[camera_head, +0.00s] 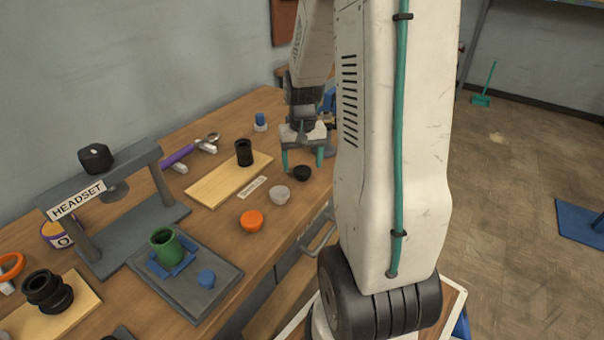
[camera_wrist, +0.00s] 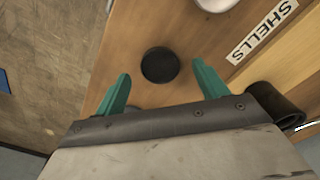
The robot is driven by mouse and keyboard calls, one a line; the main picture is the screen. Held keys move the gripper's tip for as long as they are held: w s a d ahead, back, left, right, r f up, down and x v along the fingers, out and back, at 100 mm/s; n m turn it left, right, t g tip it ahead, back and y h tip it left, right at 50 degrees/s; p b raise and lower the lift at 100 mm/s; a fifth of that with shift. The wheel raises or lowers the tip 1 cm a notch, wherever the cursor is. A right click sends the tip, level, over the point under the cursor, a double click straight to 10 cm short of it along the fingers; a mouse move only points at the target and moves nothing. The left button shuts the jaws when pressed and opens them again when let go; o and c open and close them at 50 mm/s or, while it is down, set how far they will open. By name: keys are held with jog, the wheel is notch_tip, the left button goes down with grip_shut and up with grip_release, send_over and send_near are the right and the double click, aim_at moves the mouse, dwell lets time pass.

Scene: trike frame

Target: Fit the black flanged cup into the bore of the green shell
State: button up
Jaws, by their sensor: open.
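The black flanged cup (camera_head: 302,173) sits on the wooden table near its right edge, below my gripper. In the wrist view the black cup (camera_wrist: 160,65) shows as a dark round shape just beyond and between the two fingertips. My gripper (camera_head: 303,160) has teal fingers spread apart, open and empty; its fingertips also show in the wrist view (camera_wrist: 160,72). The green shell (camera_head: 166,245) stands upright in a blue holder (camera_head: 180,266) on a grey base plate, with its open bore facing up.
An orange cup (camera_head: 251,222) and a light grey cup (camera_head: 279,195) stand near the black cup. A black cylinder (camera_head: 244,152) stands on a wooden board (camera_head: 212,190). A grey HEADSET press frame (camera_head: 120,185) rises behind the green shell.

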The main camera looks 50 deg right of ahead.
notch_tip(320, 180, down, 2)
jog(key=shift+f, duration=0.1)
jog(key=shift+c, duration=0.3)
jog(key=c, duration=1)
jog(key=shift+c, duration=0.2)
